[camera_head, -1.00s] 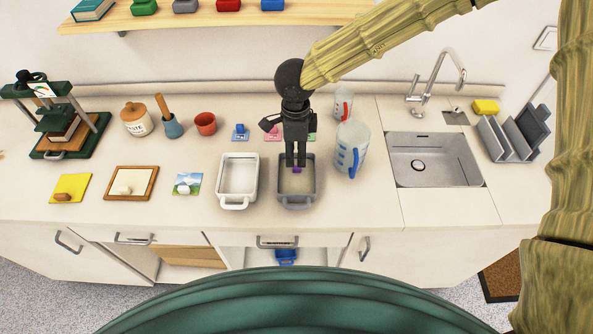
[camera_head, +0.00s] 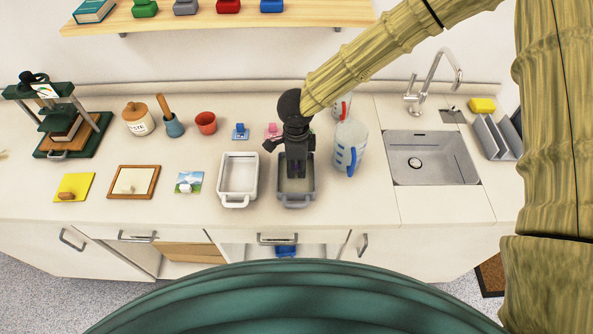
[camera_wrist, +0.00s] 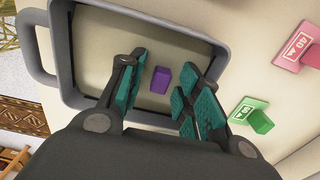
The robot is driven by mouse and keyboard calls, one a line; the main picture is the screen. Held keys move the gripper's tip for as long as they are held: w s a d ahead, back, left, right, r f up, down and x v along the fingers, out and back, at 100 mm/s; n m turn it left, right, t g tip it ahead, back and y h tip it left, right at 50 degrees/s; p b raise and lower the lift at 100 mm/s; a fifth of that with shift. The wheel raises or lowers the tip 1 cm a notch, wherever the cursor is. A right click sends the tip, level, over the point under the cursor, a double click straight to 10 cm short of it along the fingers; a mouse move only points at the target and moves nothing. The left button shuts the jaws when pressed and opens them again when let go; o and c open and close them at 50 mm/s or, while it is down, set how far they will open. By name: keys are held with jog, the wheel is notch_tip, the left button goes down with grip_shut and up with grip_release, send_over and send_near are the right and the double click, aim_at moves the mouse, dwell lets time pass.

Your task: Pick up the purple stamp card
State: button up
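The purple stamp card (camera_wrist: 160,80) shows in the wrist view as a small purple block inside the grey tray (camera_wrist: 62,50). Its flat card part cannot be made out. My gripper (camera_wrist: 163,92) is open, with a teal-padded finger on each side of the purple block and a visible gap to both. In the head view my gripper (camera_head: 296,174) points down into the grey tray (camera_head: 312,185) and largely hides the purple block.
The tray walls stand close around my fingers. A white tray (camera_head: 224,178) is just left and a measuring jug (camera_head: 350,146) just right. A pink stamp card (camera_wrist: 295,47) and a green stamp card (camera_wrist: 252,114) lie outside the tray. The sink (camera_head: 430,158) is farther right.

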jog(key=c, duration=0.5)
jog(key=shift+r, duration=0.1)
